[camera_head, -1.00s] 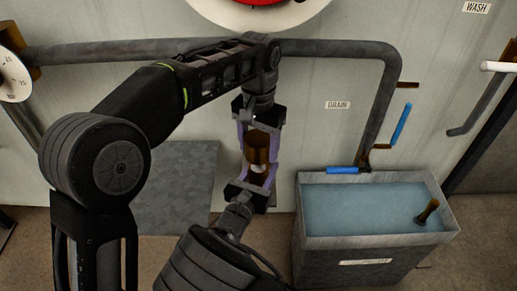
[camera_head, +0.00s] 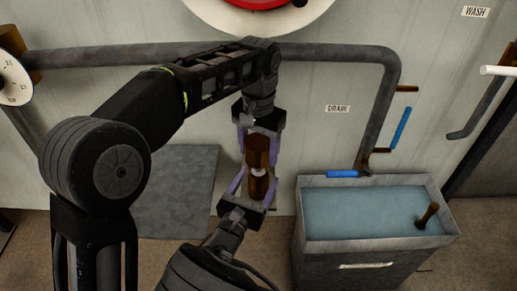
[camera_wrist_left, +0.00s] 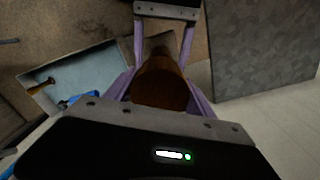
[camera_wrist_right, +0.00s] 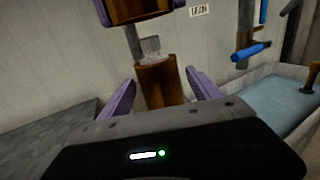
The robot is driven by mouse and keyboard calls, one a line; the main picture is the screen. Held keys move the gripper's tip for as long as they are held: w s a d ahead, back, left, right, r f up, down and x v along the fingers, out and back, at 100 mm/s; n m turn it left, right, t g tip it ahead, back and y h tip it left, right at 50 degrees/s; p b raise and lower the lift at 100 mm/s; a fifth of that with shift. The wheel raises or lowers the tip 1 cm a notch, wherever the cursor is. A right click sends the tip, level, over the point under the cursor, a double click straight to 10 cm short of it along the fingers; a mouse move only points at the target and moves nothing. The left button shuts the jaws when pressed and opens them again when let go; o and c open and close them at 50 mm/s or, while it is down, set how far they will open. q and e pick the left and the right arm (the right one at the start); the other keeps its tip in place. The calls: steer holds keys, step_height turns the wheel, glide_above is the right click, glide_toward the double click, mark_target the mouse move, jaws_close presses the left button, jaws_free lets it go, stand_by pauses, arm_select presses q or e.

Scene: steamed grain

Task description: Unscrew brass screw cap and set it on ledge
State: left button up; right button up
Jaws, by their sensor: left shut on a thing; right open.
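Two brown, brass-coloured cylindrical parts stand one above the other between my grippers, with a pale neck (camera_head: 258,172) between them. My left gripper (camera_head: 257,143), above, is shut on the upper brown part (camera_head: 257,152). My right gripper (camera_head: 251,190), below, is open, its purple fingers on either side of the lower brown part (camera_head: 259,187). In the right wrist view the lower part (camera_wrist_right: 159,80) stands upright between the spread fingers, with the pale neck (camera_wrist_right: 150,46) on top. I cannot tell which part is the screw cap, or whether they are joined. No ledge is clearly identifiable.
A grey slab (camera_head: 180,195) is left of the grippers. A water-filled trough (camera_head: 303,220) is at right with a brown-handled object (camera_head: 428,215) in it. A grey pipe (camera_head: 376,125) bends down near the blue drain handle (camera_head: 342,173). The wall between is bare.

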arm_select(q)
steer(key=shift+r, duration=0.1)
arm_select(e)
steer(key=v, duration=0.8)
